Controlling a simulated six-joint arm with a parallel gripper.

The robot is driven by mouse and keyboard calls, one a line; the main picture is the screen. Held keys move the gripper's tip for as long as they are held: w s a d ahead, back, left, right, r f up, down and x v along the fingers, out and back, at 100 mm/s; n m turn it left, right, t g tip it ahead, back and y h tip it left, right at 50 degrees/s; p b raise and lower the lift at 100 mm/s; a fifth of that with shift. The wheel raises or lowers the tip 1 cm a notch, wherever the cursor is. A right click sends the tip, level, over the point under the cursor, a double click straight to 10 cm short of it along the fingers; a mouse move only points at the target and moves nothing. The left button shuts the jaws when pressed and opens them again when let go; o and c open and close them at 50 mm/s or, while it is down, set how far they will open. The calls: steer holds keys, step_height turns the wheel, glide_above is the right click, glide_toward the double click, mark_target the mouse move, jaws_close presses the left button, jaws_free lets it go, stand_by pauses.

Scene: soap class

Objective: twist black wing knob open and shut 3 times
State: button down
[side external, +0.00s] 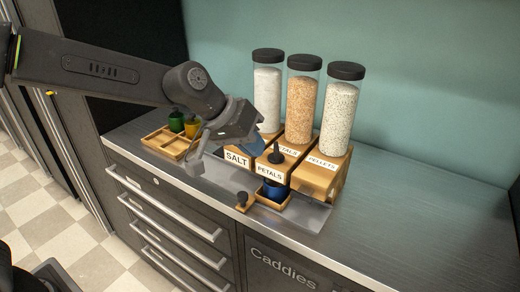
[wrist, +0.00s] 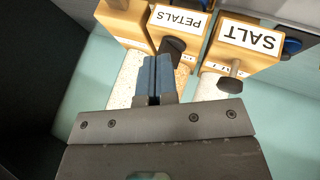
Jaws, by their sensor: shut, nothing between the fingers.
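Three clear dispensers with black lids stand on wooden blocks; the labels I can read are SALT, PETALS and PELLETS. A black wing knob (side external: 277,156) sits on the front of the PETALS block (side external: 269,171); it also shows in the wrist view (wrist: 173,47). My gripper (side external: 262,145) is shut and empty, its blue fingers together beside the knob. In the wrist view my fingertips (wrist: 154,60) lie close to the knob's left; I cannot tell whether they touch. A blue cup (side external: 273,190) stands below the PETALS block.
A wooden tray (side external: 160,141) holds green and yellow cups at the left. The right counter (side external: 420,210) is clear.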

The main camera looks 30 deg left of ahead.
mark_target(277, 147)
steer(key=d+v, duration=0.1)
steer(key=v, duration=0.5)
steer(key=shift+s, duration=0.3)
steer(key=c, duration=1.8)
jaws_free()
steer(key=shift+s+r, duration=0.15)
steer(key=shift+r, duration=0.15)
steer(key=shift+o, duration=0.8)
steer(key=shift+d+r, duration=0.15)
steer(key=shift+r, duration=0.05)
steer(key=o, duration=0.4)
steer(key=shift+n+g+y, duration=0.3)
steer(key=shift+g+y, duration=0.6)
steer(key=w+d, duration=0.1)
steer(key=w+d+r, duration=0.1)
steer(key=d, duration=0.1)
steer(key=shift+w+d+r, duration=0.1)
steer(key=shift+d+r, duration=0.05)
steer(key=shift+o, duration=0.2)
steer(key=w+d+r+n+y, duration=0.2)
steer(key=w+r+n+y, duration=0.1)
steer(key=w+n+y, duration=0.15)
steer(key=shift+n+y, duration=0.35)
steer(key=shift+y, duration=0.1)
steer(key=x, duration=0.4)
steer(key=s+x, duration=0.1)
steer(key=x, duration=0.8)
steer(key=shift+f, duration=0.6)
steer(key=shift+c, duration=0.3)
jaws_close()
